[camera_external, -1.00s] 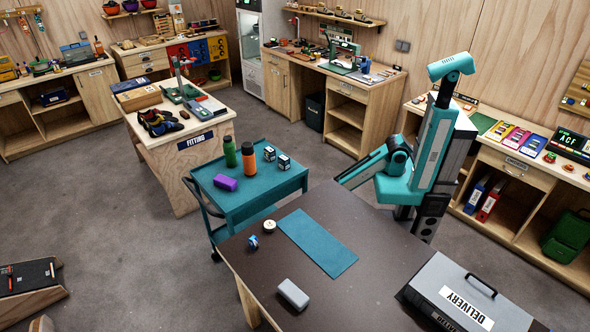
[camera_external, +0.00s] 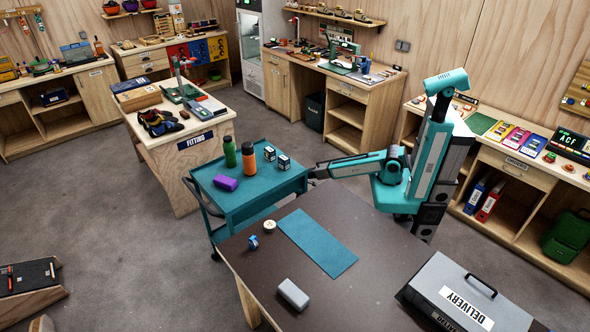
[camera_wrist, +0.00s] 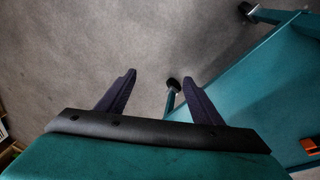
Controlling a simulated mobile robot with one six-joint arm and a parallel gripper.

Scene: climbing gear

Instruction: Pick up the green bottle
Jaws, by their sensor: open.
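The green bottle (camera_external: 230,152) stands upright at the back left of the teal cart's top (camera_external: 262,190), beside a taller-looking orange bottle (camera_external: 249,162). My gripper (camera_external: 313,173) is at the cart's right edge, across the cart top from the green bottle and not touching it. The green bottle is not visible in the wrist view.
A purple block (camera_external: 226,183) and small black-and-white boxes (camera_external: 284,162) are also on the cart. The dark delivery table (camera_external: 270,268) stands in front, with a teal mat (camera_external: 318,243) on it. In the wrist view the cart's teal surface (camera_wrist: 262,85) is at the right.

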